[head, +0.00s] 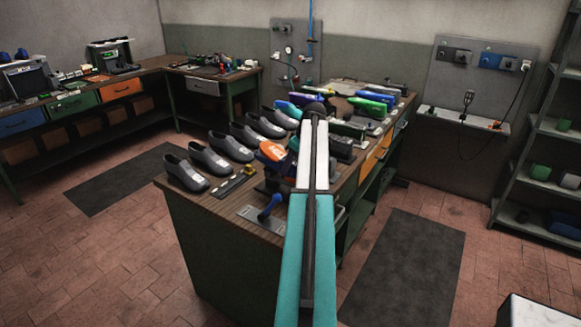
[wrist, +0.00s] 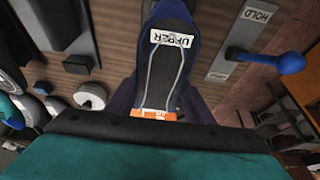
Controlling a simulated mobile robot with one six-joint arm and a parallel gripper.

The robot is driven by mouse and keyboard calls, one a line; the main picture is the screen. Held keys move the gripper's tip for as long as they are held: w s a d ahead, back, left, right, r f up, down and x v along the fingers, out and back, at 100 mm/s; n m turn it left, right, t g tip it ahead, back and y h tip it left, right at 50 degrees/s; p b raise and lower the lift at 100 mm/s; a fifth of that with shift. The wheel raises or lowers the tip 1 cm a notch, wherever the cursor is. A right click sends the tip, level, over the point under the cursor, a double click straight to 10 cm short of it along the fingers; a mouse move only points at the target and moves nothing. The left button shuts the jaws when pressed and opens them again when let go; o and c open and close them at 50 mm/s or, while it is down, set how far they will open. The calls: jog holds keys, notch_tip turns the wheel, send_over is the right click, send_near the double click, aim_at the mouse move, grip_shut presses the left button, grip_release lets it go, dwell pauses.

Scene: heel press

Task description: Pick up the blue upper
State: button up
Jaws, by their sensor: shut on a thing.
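The blue upper (wrist: 205,105) fills the middle of the wrist view, with a grey inner face and a white label reading UPPER. My gripper (wrist: 153,116) is shut on it at the bottom of that view. The fingertips are mostly hidden behind the upper and the dark edge of my wrist. In the head view my own arm hides most of the grip. An orange and blue shape (head: 272,151) shows just left of my arm there, over the bench. Whether the upper touches anything beneath it I cannot tell.
The bench (head: 205,209) carries a row of grey shoes (head: 208,160) at left and several green and blue pieces at the back. A HOLD plate with a blue lever (head: 270,207) stands near the front edge, and the lever also shows in the wrist view (wrist: 290,62).

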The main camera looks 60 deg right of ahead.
notch_tip(320, 180, up, 9)
jog(key=b, duration=0.3)
jog(key=shift+r, duration=0.15)
jog(key=shift+r, duration=0.15)
dwell(0.7)
jog(key=shift+r+p, duration=0.45)
jog(key=shift+r, duration=0.4)
